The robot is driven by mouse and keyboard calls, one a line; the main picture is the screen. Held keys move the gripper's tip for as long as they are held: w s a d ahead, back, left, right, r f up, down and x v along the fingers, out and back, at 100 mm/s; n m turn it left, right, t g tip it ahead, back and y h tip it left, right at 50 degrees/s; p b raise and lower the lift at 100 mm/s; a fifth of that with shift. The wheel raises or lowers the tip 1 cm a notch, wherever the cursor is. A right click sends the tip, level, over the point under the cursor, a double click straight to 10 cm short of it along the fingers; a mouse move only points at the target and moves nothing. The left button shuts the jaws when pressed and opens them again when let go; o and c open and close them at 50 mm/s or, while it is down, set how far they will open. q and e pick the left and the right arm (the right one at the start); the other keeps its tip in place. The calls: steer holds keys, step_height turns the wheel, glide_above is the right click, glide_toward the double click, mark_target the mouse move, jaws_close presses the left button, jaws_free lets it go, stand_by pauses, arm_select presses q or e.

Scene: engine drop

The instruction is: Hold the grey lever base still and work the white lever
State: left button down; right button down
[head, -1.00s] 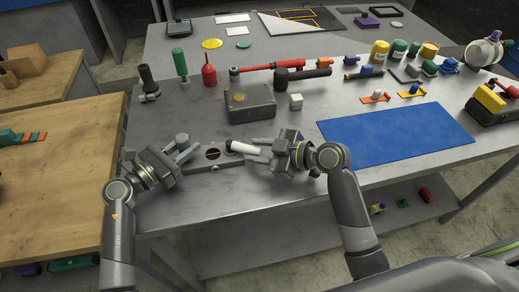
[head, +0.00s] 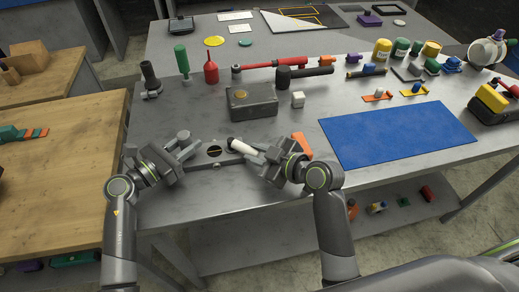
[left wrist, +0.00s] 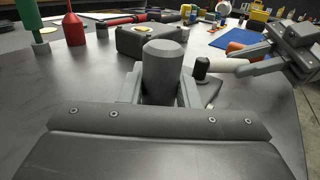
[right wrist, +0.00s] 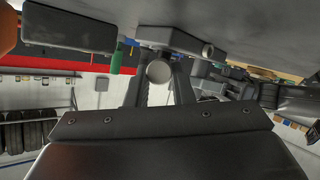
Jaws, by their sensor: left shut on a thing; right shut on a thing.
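The grey lever base (head: 228,160) lies flat on the table at the front, with a dark round opening in its plate. My left gripper (head: 190,150) is shut on its upright grey post, which fills the space between the fingers in the left wrist view (left wrist: 163,70). The white lever (head: 240,145) points right and slightly toward the front from a dark pivot. My right gripper (head: 258,152) is shut on its outer end. That round end shows between the fingers in the right wrist view (right wrist: 158,72). The fingers hide part of the lever.
An orange block (head: 302,143) lies beside my right gripper. A blue mat (head: 400,135) lies to the right. Tools line the back. The table's front edge is close.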

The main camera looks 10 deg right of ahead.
stand_by(0.3)
steer(key=c, duration=1.3)
jaws_free()
steer(key=shift+o, duration=0.2)
steer(key=v, duration=1.2)
steer(key=shift+s+a, duration=0.1)
